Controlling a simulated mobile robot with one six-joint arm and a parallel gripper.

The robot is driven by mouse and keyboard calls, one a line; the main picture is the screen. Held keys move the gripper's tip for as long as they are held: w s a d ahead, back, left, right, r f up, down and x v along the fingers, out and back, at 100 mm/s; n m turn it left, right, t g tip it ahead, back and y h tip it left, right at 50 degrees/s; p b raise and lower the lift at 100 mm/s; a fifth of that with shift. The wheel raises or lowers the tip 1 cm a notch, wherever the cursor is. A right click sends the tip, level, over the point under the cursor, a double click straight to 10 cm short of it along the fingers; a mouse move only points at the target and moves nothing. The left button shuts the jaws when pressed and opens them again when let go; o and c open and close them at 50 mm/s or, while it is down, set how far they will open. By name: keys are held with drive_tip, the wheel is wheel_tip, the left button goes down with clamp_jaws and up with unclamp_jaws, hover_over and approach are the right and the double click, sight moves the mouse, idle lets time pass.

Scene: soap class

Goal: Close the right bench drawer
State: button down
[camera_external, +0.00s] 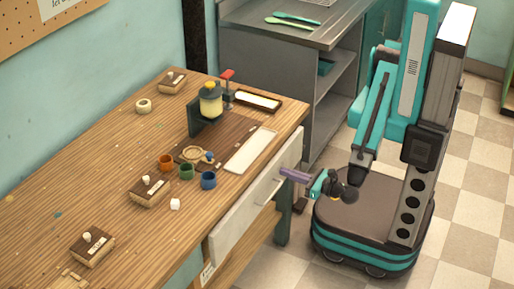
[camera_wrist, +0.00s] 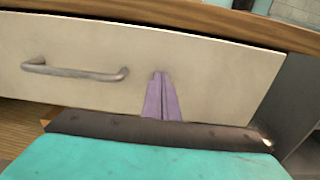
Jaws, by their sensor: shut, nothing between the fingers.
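The right bench drawer has a pale front (camera_external: 240,210) with a metal handle (camera_external: 268,190). Its front also fills much of the wrist view (camera_wrist: 220,75), with the handle (camera_wrist: 75,72) on the left. The front sits just under the wooden bench edge, and I see no clear gap there; I cannot tell if it is fully flush. My gripper (camera_external: 283,172) has purple fingers, shut and empty. In the wrist view the fingertips (camera_wrist: 160,76) point at the drawer front to the right of the handle, at or very near its surface. Contact is not certain.
The wooden bench top (camera_external: 110,150) holds small boxes, coloured cups (camera_external: 187,171), a white tray (camera_external: 250,150) and a yellow-topped device (camera_external: 210,100). A grey metal counter (camera_external: 300,40) stands behind. Checkered floor (camera_external: 470,190) is free on the right, beyond my base.

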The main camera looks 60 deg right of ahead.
sight(278, 169)
drive_tip(key=w, duration=0.4)
drive_tip(key=shift+w, duration=0.1)
drive_tip(key=shift+w+r, duration=0.1)
idle(0.5)
drive_tip(key=s+b, duration=0.2)
drive_tip(key=s, duration=1.2)
drive_tip(key=shift+s, duration=0.2)
idle(0.5)
